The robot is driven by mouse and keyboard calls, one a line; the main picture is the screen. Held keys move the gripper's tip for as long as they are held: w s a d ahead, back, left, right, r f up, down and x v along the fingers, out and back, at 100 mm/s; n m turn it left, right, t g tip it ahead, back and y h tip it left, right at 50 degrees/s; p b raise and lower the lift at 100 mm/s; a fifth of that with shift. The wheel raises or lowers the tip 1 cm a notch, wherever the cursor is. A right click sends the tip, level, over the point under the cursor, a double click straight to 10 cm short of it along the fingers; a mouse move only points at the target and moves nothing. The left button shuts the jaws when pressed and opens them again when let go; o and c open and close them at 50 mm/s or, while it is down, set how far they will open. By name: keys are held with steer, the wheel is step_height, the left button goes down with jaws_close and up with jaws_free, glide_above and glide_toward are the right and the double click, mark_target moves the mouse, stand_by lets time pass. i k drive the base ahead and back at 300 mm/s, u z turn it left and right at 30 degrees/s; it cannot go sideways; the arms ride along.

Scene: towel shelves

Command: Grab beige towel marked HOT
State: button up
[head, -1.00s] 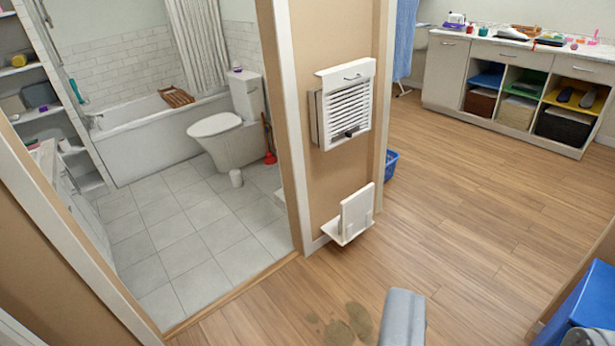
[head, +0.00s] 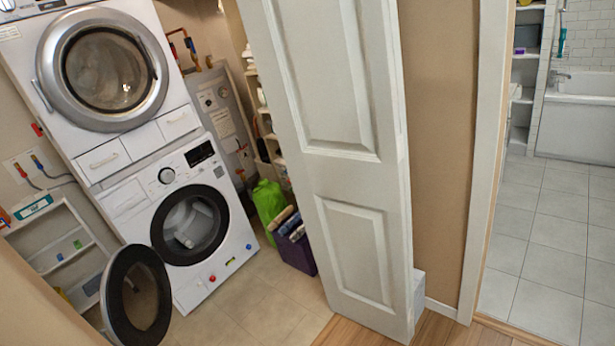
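I cannot make out a beige towel marked HOT in the head view. A purple bin (head: 297,256) on the laundry room floor holds a few rolled or folded items, one of them beige (head: 281,215). They are too small to read any marking, and I cannot tell whether they are towels. My gripper is not in view.
A white panelled door (head: 353,160) stands open beside the laundry room. A dryer (head: 105,65) sits above a washer (head: 190,225), whose round door (head: 137,298) hangs open over the floor. A green bag (head: 268,203) stands near the bin. The bathroom floor (head: 535,245) is clear.

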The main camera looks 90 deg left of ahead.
mark_target(279, 219)
steer(key=u, duration=2.6)
steer(key=i, duration=2.2)
steer(key=u, duration=1.25)
steer(key=i, duration=1.15)
steer(key=z, duration=0.5)
